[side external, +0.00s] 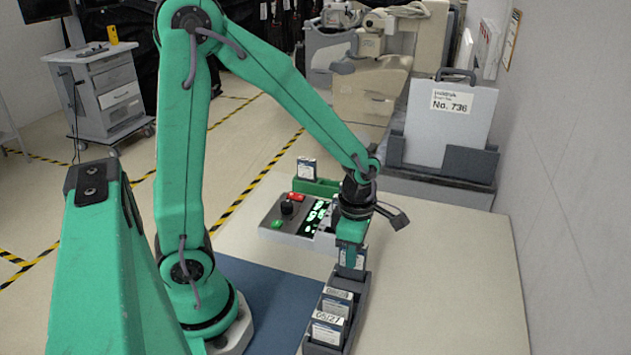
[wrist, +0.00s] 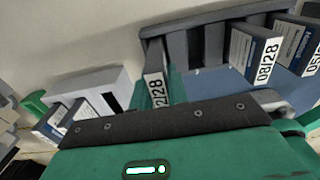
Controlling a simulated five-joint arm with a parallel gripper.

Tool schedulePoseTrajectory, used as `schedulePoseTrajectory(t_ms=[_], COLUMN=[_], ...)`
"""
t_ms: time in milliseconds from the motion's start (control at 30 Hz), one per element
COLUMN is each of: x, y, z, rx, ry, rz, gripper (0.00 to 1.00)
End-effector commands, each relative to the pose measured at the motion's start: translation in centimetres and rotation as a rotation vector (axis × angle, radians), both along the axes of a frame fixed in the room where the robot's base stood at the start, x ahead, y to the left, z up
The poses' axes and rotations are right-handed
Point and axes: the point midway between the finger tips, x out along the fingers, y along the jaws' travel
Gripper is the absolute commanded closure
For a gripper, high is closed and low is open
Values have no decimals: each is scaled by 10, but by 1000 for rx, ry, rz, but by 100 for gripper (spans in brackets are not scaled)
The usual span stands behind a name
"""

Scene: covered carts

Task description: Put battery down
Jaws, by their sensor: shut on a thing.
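My gripper (side external: 352,246) points down at the far end of a dark grey slotted rack (side external: 359,306) and is shut on a battery (side external: 350,260). In the wrist view the held battery (wrist: 154,88) shows a white label ending in 2/28, beside a green finger (wrist: 176,88). It stands about upright at the end of the rack (wrist: 215,29); I cannot tell whether it rests on the slot's floor. Two other batteries stand in the rack, one marked 08/28 (wrist: 262,58) and one marked 05/27 (side external: 327,331); empty slots lie between them and the held one.
A grey device (side external: 285,238) with a lit green display, knob and buttons stands behind the rack. A battery (side external: 306,168) stands in a green holder (side external: 322,186) behind it. A blue mat (side external: 268,297) lies left of the rack. The table (side external: 450,280) to the right is clear.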

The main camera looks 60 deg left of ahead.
Motion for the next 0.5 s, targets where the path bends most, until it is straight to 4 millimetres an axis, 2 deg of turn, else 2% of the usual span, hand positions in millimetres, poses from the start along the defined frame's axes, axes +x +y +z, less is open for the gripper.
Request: schedulePoseTrajectory(t_ms=[200, 500], x=[0, 0], y=[0, 0], z=[-17, -18], rx=[0, 0], ry=[1, -1], rz=[0, 0], gripper=[100, 100])
